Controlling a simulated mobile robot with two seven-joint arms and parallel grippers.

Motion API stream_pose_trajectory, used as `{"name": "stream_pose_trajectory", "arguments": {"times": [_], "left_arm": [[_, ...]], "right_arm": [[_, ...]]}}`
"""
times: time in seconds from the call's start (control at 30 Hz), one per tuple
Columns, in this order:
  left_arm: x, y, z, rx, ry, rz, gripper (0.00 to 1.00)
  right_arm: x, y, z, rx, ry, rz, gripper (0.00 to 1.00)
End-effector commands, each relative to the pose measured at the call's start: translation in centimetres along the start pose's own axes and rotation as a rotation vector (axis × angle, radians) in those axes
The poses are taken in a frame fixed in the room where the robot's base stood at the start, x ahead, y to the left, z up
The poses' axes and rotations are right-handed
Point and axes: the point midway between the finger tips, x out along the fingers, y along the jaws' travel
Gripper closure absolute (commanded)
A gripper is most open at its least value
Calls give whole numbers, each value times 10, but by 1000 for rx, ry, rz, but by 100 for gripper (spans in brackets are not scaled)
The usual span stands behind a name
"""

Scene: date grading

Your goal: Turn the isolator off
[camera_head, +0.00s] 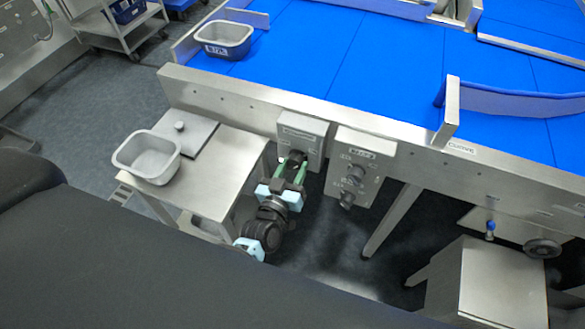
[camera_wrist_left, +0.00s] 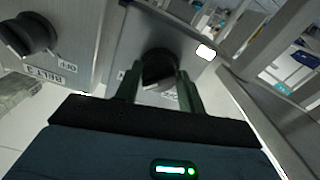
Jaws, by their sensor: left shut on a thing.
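A grey box (camera_head: 303,130) with a label plate hangs on the front of the conveyor frame. My left gripper (camera_head: 290,172), with green fingers, is at the lower part of this box. In the left wrist view, the left gripper (camera_wrist_left: 160,85) is shut on a black rotary knob (camera_wrist_left: 159,62) on the face of the box. The fingers and a small label partly hidden behind them keep me from reading the knob's setting. My right gripper is in neither view.
A second grey control box (camera_head: 366,150) with dark knobs hangs just right; its black knob (camera_wrist_left: 28,35) shows in the left wrist view beside an OFF mark. A steel side table (camera_head: 222,170) with a grey tub (camera_head: 148,158) stands left. Blue belts (camera_head: 390,55) lie above.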

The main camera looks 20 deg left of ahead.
Motion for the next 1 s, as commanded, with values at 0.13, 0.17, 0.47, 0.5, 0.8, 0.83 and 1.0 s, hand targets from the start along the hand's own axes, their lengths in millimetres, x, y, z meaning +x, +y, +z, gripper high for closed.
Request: {"name": "stream_pose_trajectory", "arguments": {"times": [0.13, 0.17, 0.47, 0.5, 0.8, 0.83, 1.0], "left_arm": [[0, 0, 1, -57, -1, 0, 84], [0, 0, 1, -74, -1, 0, 84], [-1, 0, 1, -316, -2, 0, 84], [-1, 0, 2, -354, -2, -1, 84], [-1, 1, 2, -640, -2, 0, 84], [-1, 1, 2, -670, -2, -1, 84], [-1, 2, 1, -831, -2, -1, 84]], "right_arm": [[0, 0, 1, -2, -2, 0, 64], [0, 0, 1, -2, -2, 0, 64], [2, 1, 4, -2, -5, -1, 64], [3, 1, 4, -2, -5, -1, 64], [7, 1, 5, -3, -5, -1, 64], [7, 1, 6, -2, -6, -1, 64], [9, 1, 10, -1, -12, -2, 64]]}}
